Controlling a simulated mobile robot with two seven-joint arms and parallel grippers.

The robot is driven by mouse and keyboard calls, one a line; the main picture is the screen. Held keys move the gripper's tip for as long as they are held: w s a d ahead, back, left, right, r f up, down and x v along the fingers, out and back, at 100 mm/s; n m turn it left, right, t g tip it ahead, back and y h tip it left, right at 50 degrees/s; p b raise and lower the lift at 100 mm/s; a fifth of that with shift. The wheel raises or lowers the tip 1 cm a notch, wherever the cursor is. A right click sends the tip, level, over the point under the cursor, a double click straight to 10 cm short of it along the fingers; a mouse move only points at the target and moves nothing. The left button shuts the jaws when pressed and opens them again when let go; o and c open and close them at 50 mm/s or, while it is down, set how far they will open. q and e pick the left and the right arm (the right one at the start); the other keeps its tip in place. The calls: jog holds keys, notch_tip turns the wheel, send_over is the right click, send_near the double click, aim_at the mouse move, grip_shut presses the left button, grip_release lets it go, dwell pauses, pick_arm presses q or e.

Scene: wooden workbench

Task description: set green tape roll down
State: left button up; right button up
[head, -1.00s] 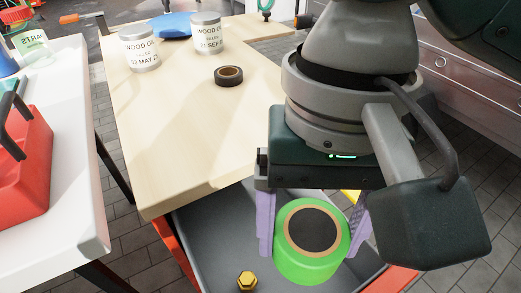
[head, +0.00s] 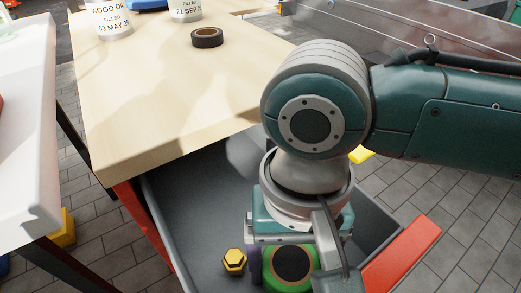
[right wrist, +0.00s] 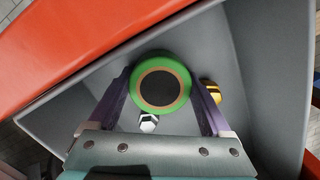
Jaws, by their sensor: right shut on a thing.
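The green tape roll (head: 272,278) is inside the open grey drawer (head: 195,220), low in the head view. It has a brown core ring and a dark centre. My right gripper (head: 286,270) points down into the drawer with its purple fingers on either side of the roll, shut on it. In the right wrist view the roll (right wrist: 160,57) sits between both fingers of the gripper (right wrist: 162,88). I cannot tell whether the roll touches the drawer floor. My left gripper is not in view.
A gold hex nut (head: 234,262) lies in the drawer close beside the gripper. A silver hex nut (right wrist: 148,123) shows near the roll in the wrist view. A dark tape roll (head: 207,38) and cans stand on the wooden benchtop (head: 160,95). The drawer's left part is clear.

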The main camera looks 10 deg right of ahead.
aim_at(290, 251)
jog(key=o, duration=1.1)
jog(key=shift+o, duration=0.2)
notch_tip(290, 251, up, 12)
jog(key=w+p, duration=0.1)
jog(key=p, duration=0.4)
jog(key=shift+w+d+p, duration=0.15)
jog(key=shift+p, duration=0.15)
jog(key=shift+r, duration=0.1)
